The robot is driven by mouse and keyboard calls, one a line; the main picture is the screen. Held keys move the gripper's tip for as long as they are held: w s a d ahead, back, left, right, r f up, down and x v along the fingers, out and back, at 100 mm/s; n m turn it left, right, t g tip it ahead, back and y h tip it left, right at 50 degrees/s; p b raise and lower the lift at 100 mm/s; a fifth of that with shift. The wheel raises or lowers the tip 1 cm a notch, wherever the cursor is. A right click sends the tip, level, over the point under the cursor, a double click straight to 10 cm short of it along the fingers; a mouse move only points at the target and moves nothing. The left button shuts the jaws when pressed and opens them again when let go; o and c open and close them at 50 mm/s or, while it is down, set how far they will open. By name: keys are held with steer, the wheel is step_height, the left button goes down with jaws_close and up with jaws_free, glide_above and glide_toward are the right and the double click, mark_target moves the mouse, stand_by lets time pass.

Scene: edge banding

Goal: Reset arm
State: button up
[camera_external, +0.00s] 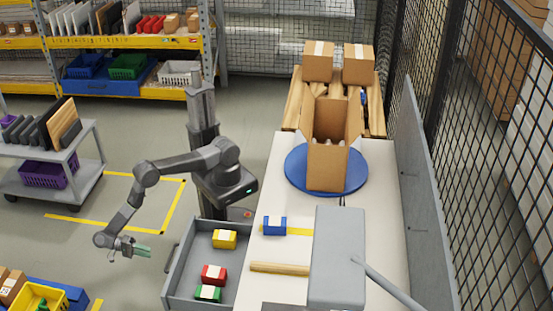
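My arm (175,165) reaches left from my column, with its elbow raised and its forearm bent down. My gripper (136,252) hangs at the lower left, over the grey floor and left of the open drawer. A small grey-green shape shows at its end; I cannot tell whether that is the fingers or something between them. The opening between the fingers is too small to make out. My gripper is apart from the drawer and the table.
An open grey drawer (183,283) holds yellow, red and green pieces. The white table (385,220) bears a blue turntable (295,172) with an open carton (327,165), a blue piece (275,226) and a wooden roller (280,268). A cart (85,180) stands left.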

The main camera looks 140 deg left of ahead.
steer(key=shift+w+a+f+b, duration=0.2)
steer(key=shift+w+f+b, duration=0.1)
steer(key=shift+b, duration=1.35)
steer(key=shift+w+a+b, duration=0.2)
steer(key=shift+w+b, duration=0.05)
steer(key=shift+b, duration=1)
steer(key=b+x, duration=0.2)
steer(key=b, duration=0.5)
steer(key=shift+w+a, duration=0.2)
steer(key=shift+a, duration=0.1)
steer(key=shift+r, duration=0.1)
steer(key=shift+r+p, duration=0.1)
steer(key=shift+p, duration=0.2)
steer(key=p+v, duration=0.3)
steer(key=p, duration=0.5)
steer(key=shift+r, duration=0.15)
